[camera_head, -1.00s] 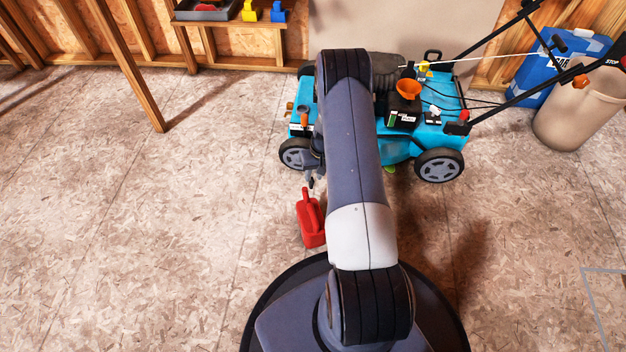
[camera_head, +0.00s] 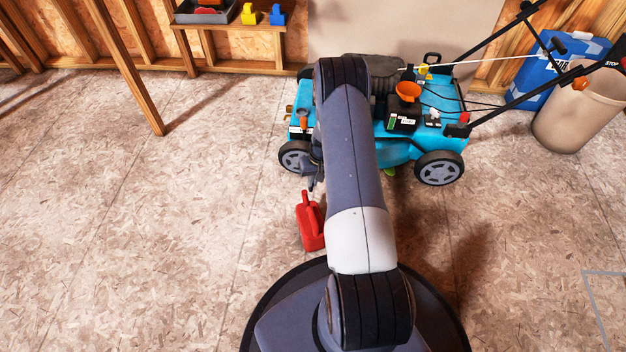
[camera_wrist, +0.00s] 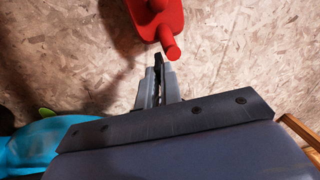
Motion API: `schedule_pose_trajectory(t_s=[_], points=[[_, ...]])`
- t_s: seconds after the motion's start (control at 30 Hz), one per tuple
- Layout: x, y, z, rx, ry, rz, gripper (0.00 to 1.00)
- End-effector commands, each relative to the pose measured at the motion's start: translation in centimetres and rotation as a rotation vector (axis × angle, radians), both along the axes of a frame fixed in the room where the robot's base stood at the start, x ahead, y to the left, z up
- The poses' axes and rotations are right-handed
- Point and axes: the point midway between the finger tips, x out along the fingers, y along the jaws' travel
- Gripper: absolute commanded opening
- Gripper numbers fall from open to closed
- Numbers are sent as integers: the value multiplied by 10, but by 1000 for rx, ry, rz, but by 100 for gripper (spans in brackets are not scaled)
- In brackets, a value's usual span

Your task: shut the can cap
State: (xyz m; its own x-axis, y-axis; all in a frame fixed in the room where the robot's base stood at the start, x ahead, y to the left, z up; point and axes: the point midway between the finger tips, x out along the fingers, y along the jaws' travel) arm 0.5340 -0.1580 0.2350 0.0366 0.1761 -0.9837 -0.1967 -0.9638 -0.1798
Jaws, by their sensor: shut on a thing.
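The red can (camera_head: 311,228) stands on the floor just left of my arm, with its spout up. In the wrist view the can (camera_wrist: 157,17) is at the top, and its short red spout (camera_wrist: 172,48) points toward my fingers. My gripper (camera_head: 312,184) is low, just behind the can in the head view. In the wrist view my gripper (camera_wrist: 158,75) is shut on a thin dark piece, which looks like the can cap (camera_wrist: 158,59). The cap is beside the spout; I cannot tell whether they touch. The cap is too small to make out in the head view.
A beige bin (camera_head: 575,115) and a blue container (camera_head: 560,75) are at right. A wooden shelf (camera_head: 225,22) is at the back. The left floor is clear.

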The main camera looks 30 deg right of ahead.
Motion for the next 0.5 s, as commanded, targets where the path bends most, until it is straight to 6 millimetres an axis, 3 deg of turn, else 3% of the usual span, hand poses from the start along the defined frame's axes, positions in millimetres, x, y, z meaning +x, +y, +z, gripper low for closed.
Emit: schedule_pose_trajectory(t_s=[0.5], points=[[1,7,1,-90,19,5,0]])
